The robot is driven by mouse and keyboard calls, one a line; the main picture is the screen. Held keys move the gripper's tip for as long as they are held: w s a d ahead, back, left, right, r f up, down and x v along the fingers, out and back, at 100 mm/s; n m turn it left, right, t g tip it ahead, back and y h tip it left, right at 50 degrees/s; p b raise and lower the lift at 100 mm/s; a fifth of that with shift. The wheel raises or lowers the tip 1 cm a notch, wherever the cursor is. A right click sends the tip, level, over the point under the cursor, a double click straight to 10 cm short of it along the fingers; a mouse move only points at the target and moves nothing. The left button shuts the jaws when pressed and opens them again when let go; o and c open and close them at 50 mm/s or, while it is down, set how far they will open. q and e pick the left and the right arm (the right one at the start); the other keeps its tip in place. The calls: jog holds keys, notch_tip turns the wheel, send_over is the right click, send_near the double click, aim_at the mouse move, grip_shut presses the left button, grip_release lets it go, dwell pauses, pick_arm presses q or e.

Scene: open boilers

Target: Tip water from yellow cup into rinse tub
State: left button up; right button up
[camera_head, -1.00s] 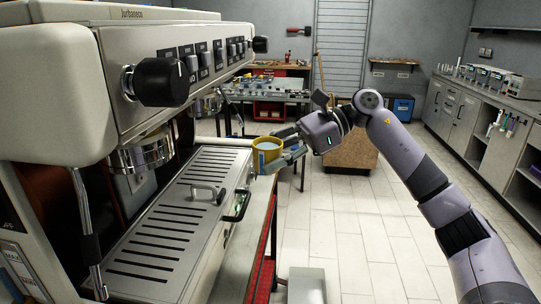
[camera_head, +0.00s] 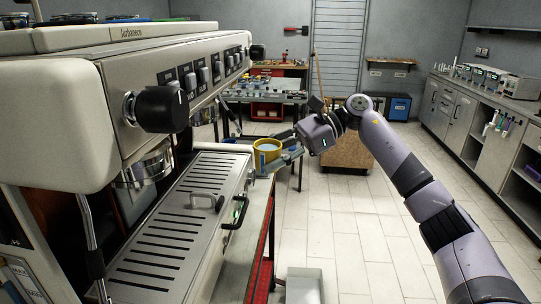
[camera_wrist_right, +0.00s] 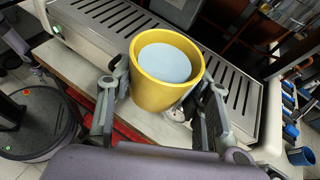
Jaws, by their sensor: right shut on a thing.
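The yellow cup (camera_head: 266,164) is upright at the end of my right arm, beside the right end of the coffee machine's drip tray. My right gripper (camera_head: 277,160) is shut on it. In the right wrist view, the yellow cup (camera_wrist_right: 160,95) stands between the two fingers of the right gripper (camera_wrist_right: 162,104), and pale blue water (camera_wrist_right: 166,62) shows inside. My left gripper is out of view.
The tiled floor (camera_head: 345,225) to the right is open. Cabinets (camera_head: 480,120) line the right wall.

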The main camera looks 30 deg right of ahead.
jog(key=shift+w+d, duration=0.1)
jog(key=shift+w, duration=0.05)
jog(key=shift+s+d, duration=0.3)
jog(key=shift+d, duration=0.15)
jog(key=s+d+b, duration=0.3)
jog(key=s+d, duration=0.1)
jog(key=d, duration=0.2)
jog(key=shift+s, duration=0.3)
jog(key=shift+s+d+b, duration=0.3)
jog(key=shift+s+d, duration=0.55)
jog(key=shift+d, duration=0.25)
jog(key=shift+s+d+b, duration=0.3)
jog(key=shift+s+d, duration=0.55)
jog(key=shift+d, duration=0.3)
jog(key=shift+s+d+b, duration=0.3)
jog(key=shift+s+d, duration=0.55)
jog(key=shift+d, duration=0.25)
